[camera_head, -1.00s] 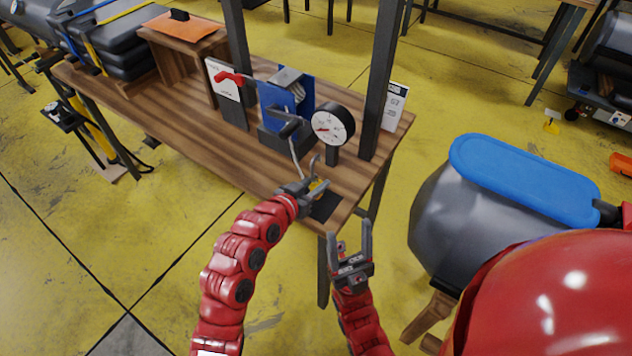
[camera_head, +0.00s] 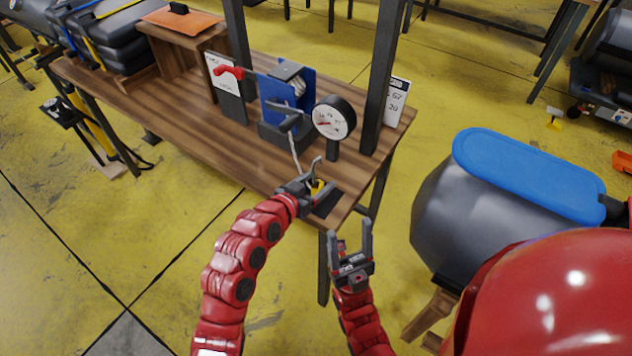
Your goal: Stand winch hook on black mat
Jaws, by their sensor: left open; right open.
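The winch hook (camera_head: 316,186) shows as a small yellow piece at the near right corner of the wooden bench. It is between the fingers of my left gripper (camera_head: 321,174), which are open around it, so much of it is hidden. The black mat (camera_head: 327,206) lies under and beside it at the bench's edge, partly covered by the gripper. I cannot tell whether the hook is upright or touches the mat. The blue winch (camera_head: 287,102) stands behind, with a pale strap running toward the hook. My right gripper (camera_head: 350,230) is open and empty, in front of the bench corner.
A round gauge (camera_head: 334,118) and a dark post (camera_head: 379,85) stand just behind the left gripper. A red-handled switch panel (camera_head: 228,85) is left of the winch. The bench top (camera_head: 185,115) is clear at the left front. A grey boat tube with blue top (camera_head: 530,175) is at right.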

